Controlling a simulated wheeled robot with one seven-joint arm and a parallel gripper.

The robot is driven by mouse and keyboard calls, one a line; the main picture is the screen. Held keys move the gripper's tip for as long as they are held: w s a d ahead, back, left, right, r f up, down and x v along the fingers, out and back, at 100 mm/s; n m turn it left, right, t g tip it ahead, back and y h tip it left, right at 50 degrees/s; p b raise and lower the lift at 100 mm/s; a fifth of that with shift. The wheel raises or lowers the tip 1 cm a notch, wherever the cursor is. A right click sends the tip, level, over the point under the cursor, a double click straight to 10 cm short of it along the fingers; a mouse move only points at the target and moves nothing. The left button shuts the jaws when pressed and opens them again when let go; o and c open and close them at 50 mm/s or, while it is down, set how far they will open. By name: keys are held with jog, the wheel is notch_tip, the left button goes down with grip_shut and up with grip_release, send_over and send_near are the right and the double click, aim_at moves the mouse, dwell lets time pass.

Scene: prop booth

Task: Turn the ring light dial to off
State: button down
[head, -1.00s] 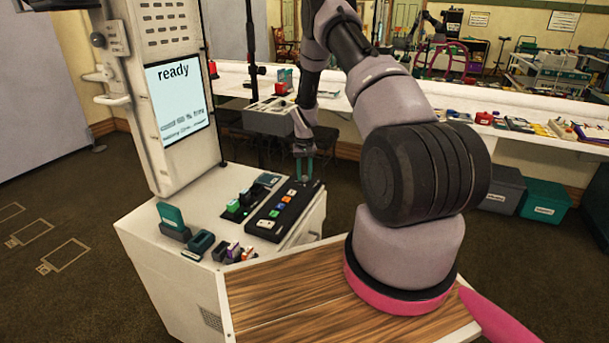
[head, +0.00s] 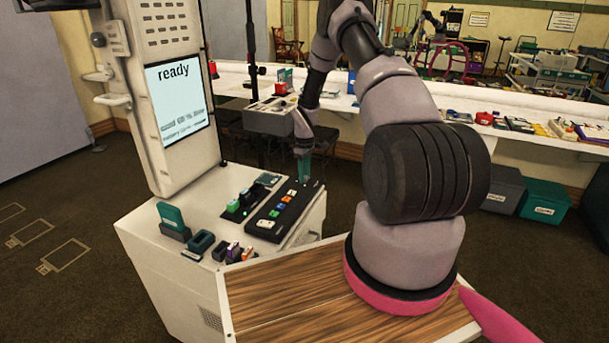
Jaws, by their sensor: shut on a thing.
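A black control panel (head: 262,224) with a row of coloured buttons lies on the white cart top. My gripper (head: 304,180) points down at the far end of this panel, its teal fingers close together at the panel's surface. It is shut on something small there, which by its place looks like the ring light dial. The dial itself is hidden by the fingers, so its pointer and setting cannot be read.
A screen (head: 181,97) reading "ready" stands on the white upright at the left. Switches with green caps (head: 234,206), a teal card in a holder (head: 172,217) and small coloured items (head: 234,252) sit beside the panel. A wooden top (head: 290,290) lies in front.

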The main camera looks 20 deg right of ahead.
jog(key=shift+n, duration=1)
jog(key=c, duration=0.5)
grip_release()
jog(key=shift+c, duration=0.2)
notch_tip(320, 180, up, 11)
